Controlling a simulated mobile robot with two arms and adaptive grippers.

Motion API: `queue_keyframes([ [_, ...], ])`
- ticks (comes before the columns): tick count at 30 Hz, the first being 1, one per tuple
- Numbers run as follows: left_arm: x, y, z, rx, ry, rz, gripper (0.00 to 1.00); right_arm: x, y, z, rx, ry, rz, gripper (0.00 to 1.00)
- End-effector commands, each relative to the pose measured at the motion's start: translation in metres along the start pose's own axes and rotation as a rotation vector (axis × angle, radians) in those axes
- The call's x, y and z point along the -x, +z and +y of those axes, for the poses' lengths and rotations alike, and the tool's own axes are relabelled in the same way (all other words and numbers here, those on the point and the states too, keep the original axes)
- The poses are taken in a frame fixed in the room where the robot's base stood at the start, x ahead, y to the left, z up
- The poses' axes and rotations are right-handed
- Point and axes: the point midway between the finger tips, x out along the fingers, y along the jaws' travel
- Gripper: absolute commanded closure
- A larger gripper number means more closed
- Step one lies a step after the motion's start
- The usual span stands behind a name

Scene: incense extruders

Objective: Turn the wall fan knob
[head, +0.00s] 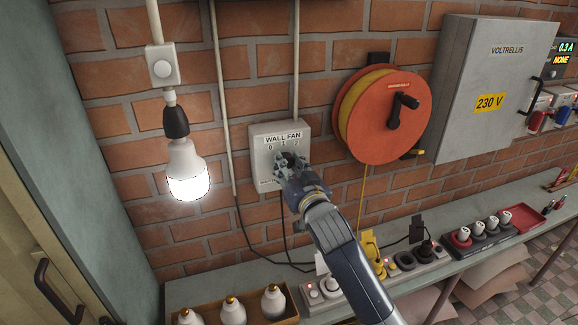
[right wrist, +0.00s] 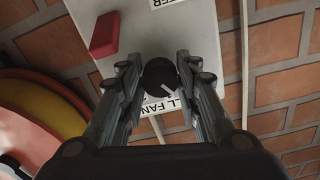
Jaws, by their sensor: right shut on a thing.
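The wall fan control box (head: 262,145) is a pale grey box on the brick wall, labelled WALL FAN with the marks 0, 1 and 2. In the head view my right gripper (head: 289,161) reaches up to its front and hides the knob. In the right wrist view the dark round wall fan knob (right wrist: 160,76), with a pale pointer line, sits between the fingertips of my right gripper (right wrist: 158,78). The gripper is shut on the knob. The box also shows there with a red switch (right wrist: 104,35) beside the knob. My left gripper is not in view.
A lit bulb (head: 186,170) hangs to the left. An orange cable reel (head: 382,115) and a grey VOLTRELLIS cabinet (head: 482,85) are on the wall to the right. Below runs a shelf with a bulb tray (head: 250,318) and power strips (head: 405,262).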

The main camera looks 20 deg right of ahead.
Motion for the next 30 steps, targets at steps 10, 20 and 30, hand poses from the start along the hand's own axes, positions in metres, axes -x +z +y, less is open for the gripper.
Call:
queue_keyframes([
  [10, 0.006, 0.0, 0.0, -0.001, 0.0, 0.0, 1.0, 0.0, -0.001, -0.001, -0.297, 0.001, -0.001, 0.93],
  [20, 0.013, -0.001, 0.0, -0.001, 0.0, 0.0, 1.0, 0.0, -0.001, -0.001, -0.492, 0.0, 0.0, 0.93],
  [30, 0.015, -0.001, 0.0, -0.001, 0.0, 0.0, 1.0, 0.0, -0.001, -0.001, -0.564, -0.001, 0.001, 0.93],
])
